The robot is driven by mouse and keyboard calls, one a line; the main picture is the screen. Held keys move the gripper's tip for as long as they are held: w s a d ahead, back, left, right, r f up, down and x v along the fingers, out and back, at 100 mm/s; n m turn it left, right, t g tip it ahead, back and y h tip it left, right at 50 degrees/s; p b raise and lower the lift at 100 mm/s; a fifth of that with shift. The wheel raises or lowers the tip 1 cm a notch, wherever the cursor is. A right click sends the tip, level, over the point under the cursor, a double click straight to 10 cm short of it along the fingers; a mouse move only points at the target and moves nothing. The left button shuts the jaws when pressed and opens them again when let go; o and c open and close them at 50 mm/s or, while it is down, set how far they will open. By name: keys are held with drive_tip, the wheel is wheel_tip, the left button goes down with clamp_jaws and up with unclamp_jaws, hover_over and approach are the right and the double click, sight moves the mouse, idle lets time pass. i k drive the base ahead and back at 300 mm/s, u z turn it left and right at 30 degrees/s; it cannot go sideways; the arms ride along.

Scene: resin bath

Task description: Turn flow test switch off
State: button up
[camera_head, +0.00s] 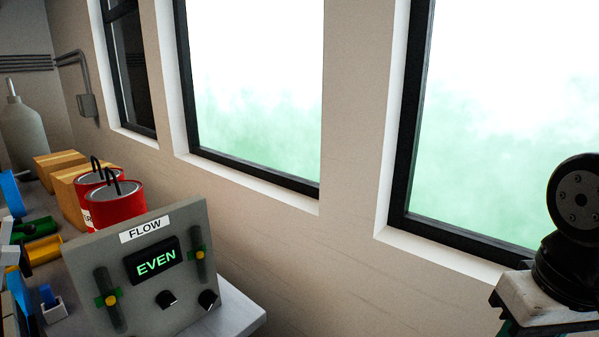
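A grey panel (180,215) labelled FLOW stands tilted on the bench at the lower left. Its black display (153,262) reads EVEN in green letters. A vertical slot with a green and yellow piece sits on each side, a left one (109,299) and a right one (200,253). Below the display are two black knobs, a left one (166,299) and a right one (208,299). I see no mark naming either one as the flow test switch, and cannot tell their setting. My gripper is not in view; only part of my arm shows at the right.
Two red cans (115,206) and cardboard boxes (68,196) stand behind the panel. A grey bottle (20,130) is at the far left. Blue, green and yellow items crowd the bench's left side. The bench top (238,312) is bare right of the panel. Windows line the wall.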

sight(166, 298)
drive_tip(key=u, duration=0.35)
drive_tip(key=k, duration=0.5)
drive_tip(key=u, duration=0.8)
drive_tip(key=i, duration=0.5)
